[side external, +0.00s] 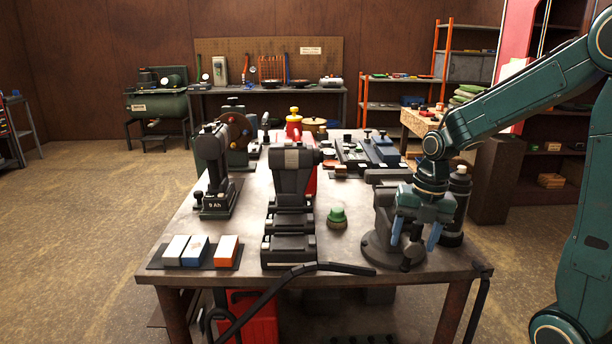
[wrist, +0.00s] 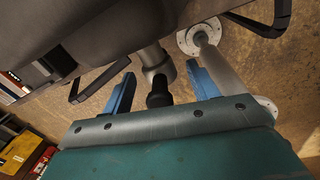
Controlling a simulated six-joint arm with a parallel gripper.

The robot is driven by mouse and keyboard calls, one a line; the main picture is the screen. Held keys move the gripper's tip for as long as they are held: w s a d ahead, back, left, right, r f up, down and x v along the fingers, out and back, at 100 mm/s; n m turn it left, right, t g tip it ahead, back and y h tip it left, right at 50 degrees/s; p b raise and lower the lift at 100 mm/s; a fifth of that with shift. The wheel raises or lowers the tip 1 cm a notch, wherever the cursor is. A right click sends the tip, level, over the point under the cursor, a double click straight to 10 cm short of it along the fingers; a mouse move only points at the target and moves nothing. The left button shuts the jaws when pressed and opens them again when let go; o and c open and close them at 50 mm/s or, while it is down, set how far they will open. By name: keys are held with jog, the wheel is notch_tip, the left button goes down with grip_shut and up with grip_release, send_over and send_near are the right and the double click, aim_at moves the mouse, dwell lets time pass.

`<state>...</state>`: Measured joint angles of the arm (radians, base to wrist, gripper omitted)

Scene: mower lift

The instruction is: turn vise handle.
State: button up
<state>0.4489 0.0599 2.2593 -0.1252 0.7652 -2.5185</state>
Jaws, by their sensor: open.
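The dark grey vise (side external: 384,232) stands on a round base at the front right corner of the workbench. Its handle with a black end knob (side external: 406,265) shows just below my gripper; the knob (wrist: 158,93) and a grey metal shaft (wrist: 151,57) also show in the wrist view. My gripper (side external: 415,234) points down over the front of the vise. Its two blue fingers (wrist: 162,82) are open, one on each side of the knob, with a visible gap on both sides. In the side view, my gripper hides part of the vise.
The workbench (side external: 345,260) holds a black cylinder (side external: 457,208) close right of the vise and a green-topped piece (side external: 337,217) to its left. A dark hose (side external: 330,267) lies along the front edge. A large dark tool (side external: 292,190) stands mid-bench. Floor is free in front.

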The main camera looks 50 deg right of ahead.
jog(key=c, duration=0.9)
jog(key=shift+c, duration=0.2)
jog(key=shift+s+d+t+y, duration=0.15)
jog(key=shift+t+y, duration=0.25)
jog(key=shift+s+d+f+t+y, duration=0.1)
jog(key=shift+s+d+t+y, duration=0.05)
jog(key=shift+t+y, duration=0.3)
jog(key=shift+s+d+f+t+y, duration=0.1)
jog(key=shift+t+y, duration=0.35)
jog(key=shift+s+d+f+t+y, duration=0.15)
jog(key=shift+t+y, duration=0.5)
jog(key=shift+s+d+f+t+y, duration=0.1)
jog(key=shift+t+y, duration=0.55)
